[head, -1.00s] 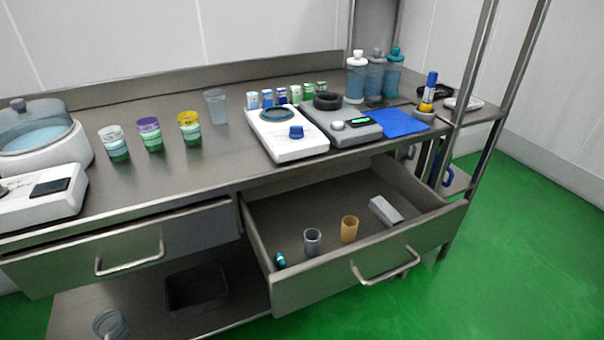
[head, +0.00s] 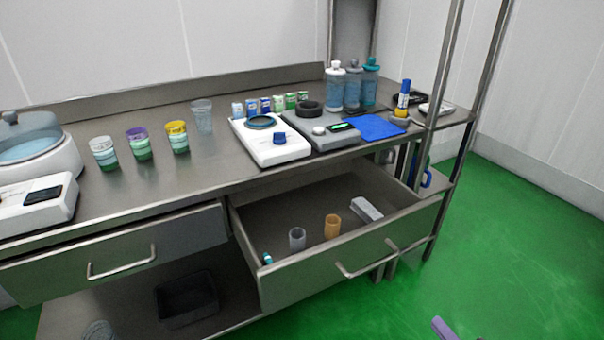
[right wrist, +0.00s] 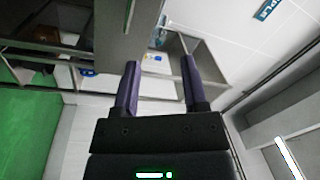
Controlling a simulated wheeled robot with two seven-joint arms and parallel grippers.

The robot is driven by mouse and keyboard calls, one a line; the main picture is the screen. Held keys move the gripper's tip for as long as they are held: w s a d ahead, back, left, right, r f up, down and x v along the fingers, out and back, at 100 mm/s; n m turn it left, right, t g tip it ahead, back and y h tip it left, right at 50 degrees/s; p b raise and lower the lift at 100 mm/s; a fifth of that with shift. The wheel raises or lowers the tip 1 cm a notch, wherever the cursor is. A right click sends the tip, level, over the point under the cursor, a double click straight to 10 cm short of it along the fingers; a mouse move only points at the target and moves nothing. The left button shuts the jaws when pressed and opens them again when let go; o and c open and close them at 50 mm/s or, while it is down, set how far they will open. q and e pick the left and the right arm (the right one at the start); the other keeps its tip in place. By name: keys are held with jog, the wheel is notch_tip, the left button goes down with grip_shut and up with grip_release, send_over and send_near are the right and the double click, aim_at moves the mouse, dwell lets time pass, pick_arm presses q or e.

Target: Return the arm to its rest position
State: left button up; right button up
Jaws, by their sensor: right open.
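My right gripper shows in the head view only as a purple finger (head: 440,328) at the lower right edge, over the green floor and clear of the table. In the right wrist view the right gripper (right wrist: 160,64) has its two purple fingers wide apart with nothing between them. The rest of the right arm is out of the head view. My left gripper is in neither view.
The steel table (head: 100,202) holds cups, bottles and two scale-like devices. Its right drawer (head: 350,258) stands pulled out, with two cups and a pale box inside. The left drawer (head: 120,252) looks shut. Green floor (head: 500,250) is clear at the right.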

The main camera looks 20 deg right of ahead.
jog(key=s+d+f+n+g+h, duration=0.25)
jog(key=s+f+n+g, duration=0.2)
jog(key=f, duration=0.35)
jog(key=s+d+f+n+g+h, duration=0.25)
jog(key=s+f+g, duration=0.2)
jog(key=f, duration=0.45)
jog(key=s+d+f+n+g+h, duration=0.1)
jog(key=s+d+f+n+g, duration=0.2)
jog(key=s+n+g, duration=0.45)
jog(key=s+d+f+n+g+h, duration=0.2)
jog(key=s+f+g, duration=0.15)
jog(key=s, duration=0.65)
pick_arm(q)
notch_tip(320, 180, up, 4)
jog(key=p, duration=0.4)
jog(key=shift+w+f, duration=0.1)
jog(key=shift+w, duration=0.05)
pick_arm(e)
jog(key=s+a+f+m+y, duration=0.1)
jog(key=a+y, duration=0.4)
jog(key=a, duration=1.8)
jog(key=shift+a+f+m, duration=0.25)
jog(key=shift+f+m, duration=0.4)
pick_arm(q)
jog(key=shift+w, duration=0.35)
